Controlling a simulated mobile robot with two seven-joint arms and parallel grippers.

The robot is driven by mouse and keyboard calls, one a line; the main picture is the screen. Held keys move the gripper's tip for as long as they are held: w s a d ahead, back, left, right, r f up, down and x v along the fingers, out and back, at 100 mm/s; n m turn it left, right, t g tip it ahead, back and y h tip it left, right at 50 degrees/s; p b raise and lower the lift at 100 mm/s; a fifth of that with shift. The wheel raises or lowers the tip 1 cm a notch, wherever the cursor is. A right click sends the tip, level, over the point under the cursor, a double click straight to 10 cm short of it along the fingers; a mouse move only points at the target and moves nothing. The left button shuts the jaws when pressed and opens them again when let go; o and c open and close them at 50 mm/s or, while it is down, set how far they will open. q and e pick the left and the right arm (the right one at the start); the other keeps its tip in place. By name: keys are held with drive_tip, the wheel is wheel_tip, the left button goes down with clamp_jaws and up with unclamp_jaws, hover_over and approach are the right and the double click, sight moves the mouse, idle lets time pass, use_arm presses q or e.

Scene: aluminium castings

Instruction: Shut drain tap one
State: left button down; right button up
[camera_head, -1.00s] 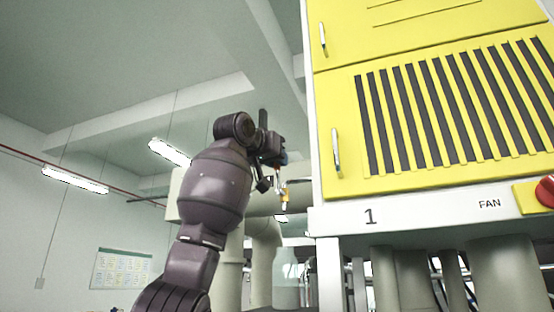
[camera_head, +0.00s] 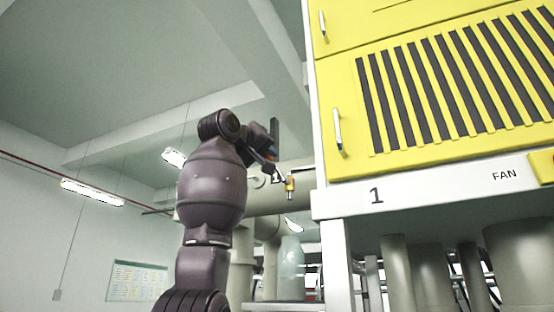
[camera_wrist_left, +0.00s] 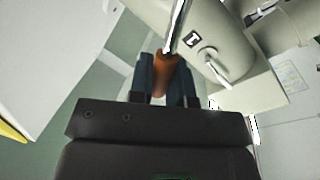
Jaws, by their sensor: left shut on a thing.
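My left gripper (camera_head: 270,155) is raised beside the thick pale pipe (camera_head: 252,203), left of the yellow cabinet. A small brass-coloured tap (camera_head: 290,186) hangs just below and right of the gripper. In the left wrist view, the left gripper's dark fingers (camera_wrist_left: 163,88) are shut on an orange grip (camera_wrist_left: 164,68) with a shiny metal bar running from it; it looks like the tap's lever. A small dark-bordered label (camera_wrist_left: 193,39) is on the pipe beside it. The tap body is not clear in the wrist view. My right gripper is not in view.
The yellow cabinet (camera_head: 440,95) with a slotted panel, marked 1, stands close on the right. Several pale vertical pipes (camera_head: 432,278) are under it. A small pale fitting (camera_wrist_left: 214,66) sticks out of the pipe near the gripper. Open air lies left of my arm.

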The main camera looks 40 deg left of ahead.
use_arm(q)
drive_tip(key=a+f+n+y+b, duration=0.3)
drive_tip(key=f+n, duration=0.4)
drive_tip(key=n, duration=0.7)
drive_tip(key=shift+s+a+t, duration=0.3)
drive_tip(key=shift+s+a, duration=0.15)
drive_tip(key=shift+a, duration=0.05)
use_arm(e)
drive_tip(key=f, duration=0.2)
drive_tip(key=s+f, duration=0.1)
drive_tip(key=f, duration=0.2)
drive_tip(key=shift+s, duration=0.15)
use_arm(q)
drive_tip(key=shift+f+n, duration=0.15)
drive_tip(key=shift+n, duration=0.15)
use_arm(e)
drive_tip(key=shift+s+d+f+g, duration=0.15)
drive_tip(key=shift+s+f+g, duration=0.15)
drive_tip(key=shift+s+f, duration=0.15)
